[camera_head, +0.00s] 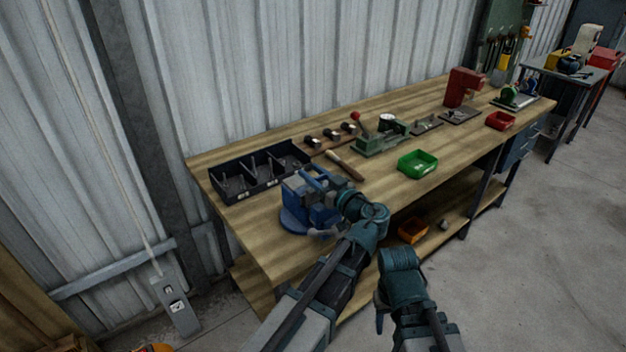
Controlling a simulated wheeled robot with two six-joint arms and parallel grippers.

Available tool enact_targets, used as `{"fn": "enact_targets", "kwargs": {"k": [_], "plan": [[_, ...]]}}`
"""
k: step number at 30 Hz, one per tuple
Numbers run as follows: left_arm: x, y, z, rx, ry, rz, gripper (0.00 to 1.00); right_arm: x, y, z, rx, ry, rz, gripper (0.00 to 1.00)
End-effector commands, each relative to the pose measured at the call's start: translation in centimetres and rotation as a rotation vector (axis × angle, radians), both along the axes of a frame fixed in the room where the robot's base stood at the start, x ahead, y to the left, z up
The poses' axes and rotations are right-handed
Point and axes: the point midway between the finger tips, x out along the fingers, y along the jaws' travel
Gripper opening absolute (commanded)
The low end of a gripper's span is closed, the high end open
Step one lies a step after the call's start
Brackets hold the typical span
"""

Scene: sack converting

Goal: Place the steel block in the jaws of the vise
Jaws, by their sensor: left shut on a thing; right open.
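The blue vise (294,215) stands on the near left part of the wooden bench, on a round blue base. My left gripper (318,190) is at the vise's upper part, reaching in from the right. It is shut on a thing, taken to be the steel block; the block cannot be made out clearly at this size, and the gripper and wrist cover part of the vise. Whether the block sits between the jaws or above them cannot be told. My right gripper (380,312) is open and empty, low in front of the bench edge.
A black divided tray (262,178) lies behind the vise. A brush (346,165), a green bin (417,164) and a green fixture (378,138) are further right. An orange bin (412,231) is on the lower shelf. Bare bench top lies right of the vise.

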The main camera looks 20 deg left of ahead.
Motion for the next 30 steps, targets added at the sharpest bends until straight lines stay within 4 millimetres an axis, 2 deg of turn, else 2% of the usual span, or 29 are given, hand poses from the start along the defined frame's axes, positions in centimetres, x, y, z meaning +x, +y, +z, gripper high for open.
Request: {"fn": "enact_targets", "kwargs": {"k": [9, 10, 14, 15, 30], "plan": [[0.0, 0.0, -0.25, 0.001, 0.0, 0.0, 0.0, 0.0, 0.0, -0.28, 0.0, 0.0, 0.0, 0.5], [-0.01, 0.01, -0.19, 0.0, 0.0, 0.0, 0.45, 0.0, 0.0, -0.19, 0.0, 0.0, 0.0, 0.5], [-0.01, 0.01, -0.12, 0.0, 0.0, 0.0, 0.68, 0.0, 0.0, -0.12, 0.0, 0.0, 0.0, 0.5], [-0.01, 0.01, -0.12, 0.0, 0.0, 0.0, 0.71, 0.0, 0.0, -0.12, 0.0, 0.0, 0.0, 0.5], [-0.2, 0.09, 0.17, 0.0, 0.0, 0.0, 0.71, 0.0, 0.0, 0.17, 0.0, 0.0, 0.0, 0.5]]}}
